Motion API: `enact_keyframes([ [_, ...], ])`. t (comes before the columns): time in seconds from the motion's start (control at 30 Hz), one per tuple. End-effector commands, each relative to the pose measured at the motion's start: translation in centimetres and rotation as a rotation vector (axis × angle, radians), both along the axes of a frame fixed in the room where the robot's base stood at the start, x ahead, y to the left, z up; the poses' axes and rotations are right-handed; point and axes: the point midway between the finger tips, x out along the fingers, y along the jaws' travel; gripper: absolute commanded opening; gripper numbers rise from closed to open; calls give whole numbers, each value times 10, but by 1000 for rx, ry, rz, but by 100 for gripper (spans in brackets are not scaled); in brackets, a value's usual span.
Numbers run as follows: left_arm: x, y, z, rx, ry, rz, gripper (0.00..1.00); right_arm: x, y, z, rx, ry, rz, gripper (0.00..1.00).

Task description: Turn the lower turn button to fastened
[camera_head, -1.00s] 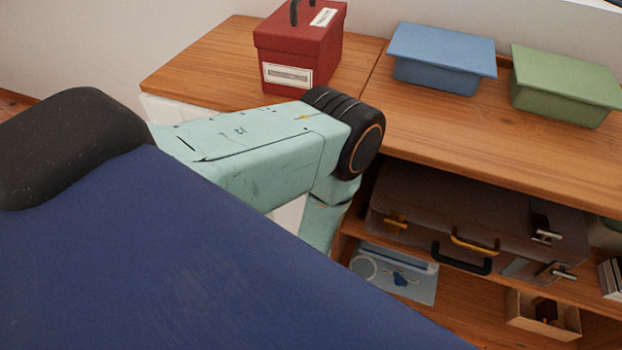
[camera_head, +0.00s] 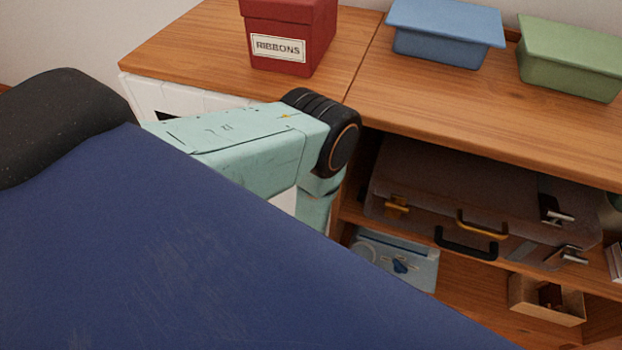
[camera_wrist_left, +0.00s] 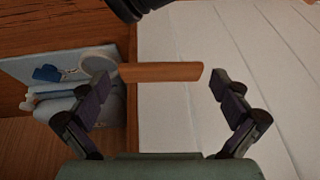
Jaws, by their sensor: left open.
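The turn button (camera_wrist_left: 160,72) is a flat wooden bar in the left wrist view. It lies crosswise in the picture, mostly over the white panelled door (camera_wrist_left: 230,35), with its left end at the brown wooden edge beside the door. My left gripper (camera_wrist_left: 162,84) is open, one finger towards each end of the bar; I cannot tell whether either touches it. In the head view the white door (camera_head: 165,95) shows only in part, and my left arm and blue body hide the turn button and the gripper. My right gripper is in neither view.
A red ribbons box (camera_head: 285,30), a blue box (camera_head: 445,35) and a green box (camera_head: 570,60) stand on the wooden top (camera_head: 420,95). Open shelves to the right hold a brown case (camera_head: 460,180), a small wooden box (camera_head: 530,305) and a pale blue kit (camera_head: 425,272).

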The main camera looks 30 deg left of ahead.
Motion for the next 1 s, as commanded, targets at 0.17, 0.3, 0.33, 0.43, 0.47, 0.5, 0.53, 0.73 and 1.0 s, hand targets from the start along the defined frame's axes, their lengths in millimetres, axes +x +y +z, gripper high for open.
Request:
enact_keyframes([
  [0.17, 2, 2, -1, 0, 0, 0, 100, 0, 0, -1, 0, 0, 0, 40],
  [0.3, 3, 2, -1, 0, 0, 1, 98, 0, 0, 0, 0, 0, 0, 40],
  [0.33, 3, 2, -1, 0, 0, 1, 96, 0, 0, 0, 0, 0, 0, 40],
  [0.43, 3, 2, -1, 0, 0, 1, 87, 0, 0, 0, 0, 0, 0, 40],
  [0.47, 3, 2, -1, 0, 0, 1, 85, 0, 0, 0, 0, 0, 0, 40],
  [0.5, 3, 2, -1, 0, 0, 1, 81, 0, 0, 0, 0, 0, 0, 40],
  [0.53, 3, 2, -1, 0, 0, 1, 79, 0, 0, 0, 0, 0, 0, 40],
  [0.73, 3, 2, -1, 0, 0, 1, 62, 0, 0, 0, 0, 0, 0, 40],
  [1.0, 3, 4, 0, -33, -10, 3, 59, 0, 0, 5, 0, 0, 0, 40],
])
